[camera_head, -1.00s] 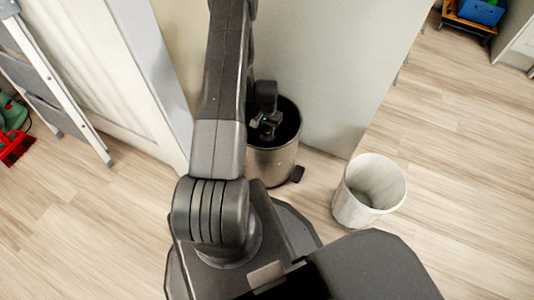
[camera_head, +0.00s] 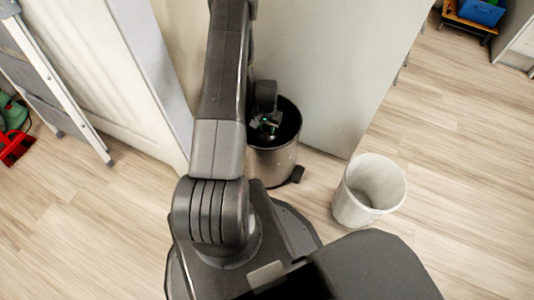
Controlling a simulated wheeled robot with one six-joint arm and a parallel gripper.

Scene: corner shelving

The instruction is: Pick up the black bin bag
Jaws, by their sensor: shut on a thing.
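A round metal pedal bin (camera_head: 272,162) stands on the floor in front of a pale panel, with its top open. Its inside is dark, and I cannot make out the black bin bag apart from the dark interior. My gripper (camera_head: 266,128) reaches down into the mouth of the bin. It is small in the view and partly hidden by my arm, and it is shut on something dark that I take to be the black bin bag.
A white, empty-looking waste basket (camera_head: 370,190) stands to the right of the metal bin. A blue box (camera_head: 481,12) is at the top right.

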